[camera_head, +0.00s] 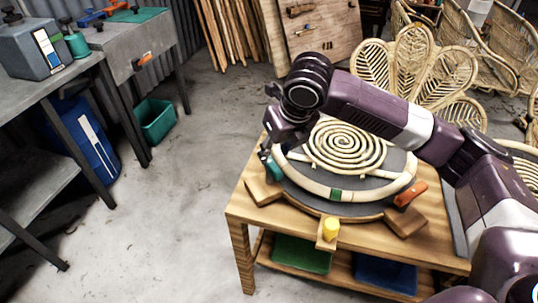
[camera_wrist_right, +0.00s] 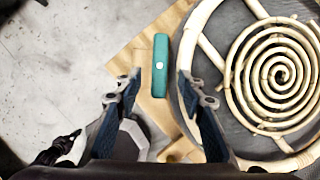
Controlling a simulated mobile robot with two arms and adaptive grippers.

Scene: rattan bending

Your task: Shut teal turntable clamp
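The teal clamp (camera_head: 268,166) sits at the left edge of the round turntable (camera_head: 285,187) on the wooden table. In the right wrist view, its teal lever (camera_wrist_right: 160,55) is a long bar with a pale pin, lying beside the rattan hoop (camera_wrist_right: 185,75). My right gripper (camera_head: 274,145) is over the table's left side, close to the clamp and partly covering it. In the wrist view the right gripper's (camera_wrist_right: 159,82) fingers are spread, with the lever between and beyond the tips. Contact cannot be told. My left gripper is not in view.
A rattan spiral (camera_head: 345,147) lies on the turntable. An orange clamp (camera_head: 410,193) is at its right and a yellow one (camera_head: 330,229) at its front. Rattan chair backs (camera_head: 425,70) stand behind. The floor (camera_head: 180,220) left of the table is clear.

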